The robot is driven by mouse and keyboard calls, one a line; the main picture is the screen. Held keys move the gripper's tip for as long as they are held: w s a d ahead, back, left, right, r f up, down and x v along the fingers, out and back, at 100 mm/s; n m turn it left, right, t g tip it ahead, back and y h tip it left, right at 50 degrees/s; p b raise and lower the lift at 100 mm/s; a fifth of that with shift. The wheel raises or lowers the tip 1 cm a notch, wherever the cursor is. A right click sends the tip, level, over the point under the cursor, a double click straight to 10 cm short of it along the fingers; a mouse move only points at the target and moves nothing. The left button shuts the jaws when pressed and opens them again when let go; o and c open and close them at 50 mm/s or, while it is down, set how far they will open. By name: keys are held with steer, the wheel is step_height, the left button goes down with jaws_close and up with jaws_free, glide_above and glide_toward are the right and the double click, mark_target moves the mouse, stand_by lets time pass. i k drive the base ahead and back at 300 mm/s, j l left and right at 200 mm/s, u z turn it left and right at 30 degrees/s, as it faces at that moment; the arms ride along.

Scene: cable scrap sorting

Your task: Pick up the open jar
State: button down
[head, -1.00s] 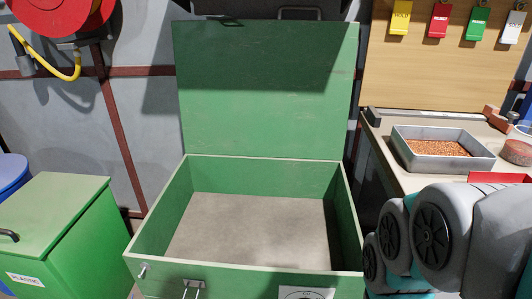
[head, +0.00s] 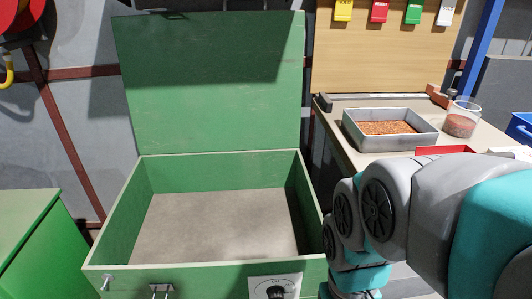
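A clear jar (head: 461,118) stands upright on the workbench at the right, behind my arm. It has no lid on and holds reddish-brown material in its lower part. My arm crosses the lower right of the head view, in front of the bench. My gripper is not in view, so its state is hidden.
A metal tray (head: 391,127) of copper-coloured granules sits left of the jar. A red tray (head: 445,150) lies in front of them, and a blue bin (head: 520,128) is at the right edge. An open, empty green chest (head: 140,215) stands left of the bench.

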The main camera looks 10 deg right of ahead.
mark_target(462, 118)
steer(key=z, duration=1.25)
